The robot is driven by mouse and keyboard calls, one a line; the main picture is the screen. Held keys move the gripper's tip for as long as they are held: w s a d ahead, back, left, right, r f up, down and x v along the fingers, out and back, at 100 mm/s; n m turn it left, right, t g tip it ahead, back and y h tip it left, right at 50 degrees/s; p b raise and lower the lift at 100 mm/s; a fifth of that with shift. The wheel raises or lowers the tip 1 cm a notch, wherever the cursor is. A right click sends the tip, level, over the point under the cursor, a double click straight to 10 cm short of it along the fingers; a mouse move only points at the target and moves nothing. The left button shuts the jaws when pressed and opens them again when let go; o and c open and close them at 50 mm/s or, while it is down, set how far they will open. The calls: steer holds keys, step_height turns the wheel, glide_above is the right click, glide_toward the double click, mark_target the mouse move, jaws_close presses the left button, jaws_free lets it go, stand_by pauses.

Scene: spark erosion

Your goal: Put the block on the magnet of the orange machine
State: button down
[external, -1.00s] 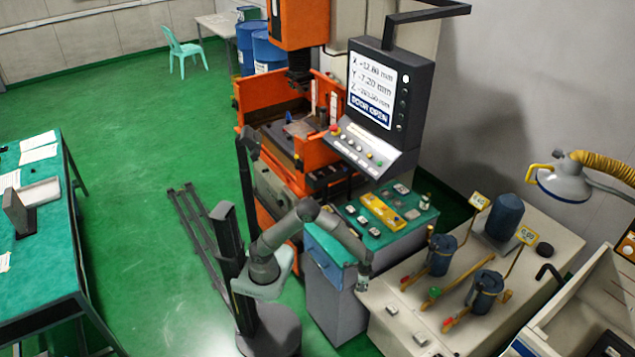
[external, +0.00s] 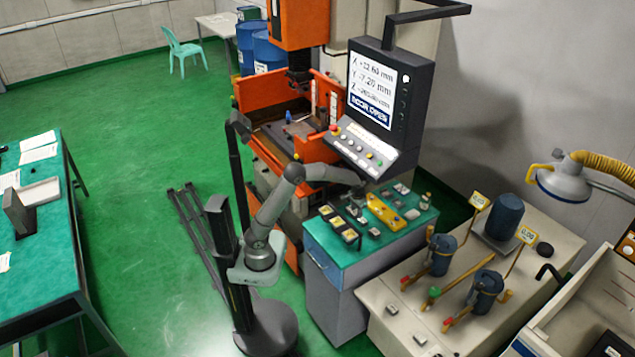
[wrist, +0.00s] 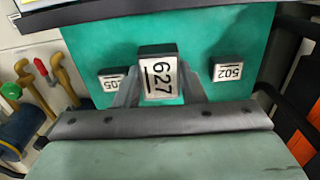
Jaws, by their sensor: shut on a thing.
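My gripper (wrist: 158,88) is shut on a small dark block with a white label reading 627 (wrist: 158,78). The fingers press on its left and right sides. The block looks larger than its neighbours; I cannot tell whether it is clear of the teal top. In the external view my gripper (external: 355,206) is low over the teal cabinet top (external: 338,262), and the block cannot be made out. The orange machine (external: 262,93) stands behind the cabinet with its front open. Its work area (external: 270,131) holds a small blue thing (external: 289,117); the magnet is not clearly distinguishable.
Blocks labelled 502 (wrist: 228,72) and apparently 705 (wrist: 112,82) lie on either side. A yellow fixture (external: 383,212) and several small items share the cabinet top. The machine's control panel (external: 377,110) overhangs behind it. A bench with blue pumps (external: 485,290) stands to the right.

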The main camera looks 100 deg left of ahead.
mark_target(354, 223)
steer(key=shift+s+a+r, duration=0.15)
steer(key=shift+s+a, duration=0.15)
steer(key=shift+s+a+f, duration=0.1)
steer(key=shift+f, duration=0.25)
step_height(354, 223, down, 9)
steer(key=shift+r+p, duration=0.2)
steer(key=shift+p, duration=0.85)
steer(key=shift+f, duration=0.2)
steer(key=shift+f, duration=0.1)
steer(key=shift+f, duration=0.2)
steer(key=c, duration=0.9)
jaws_free()
steer(key=shift+r, duration=0.1)
steer(key=shift+o, duration=0.3)
steer(key=shift+r+b, duration=0.8)
steer(key=shift+r, duration=3.1)
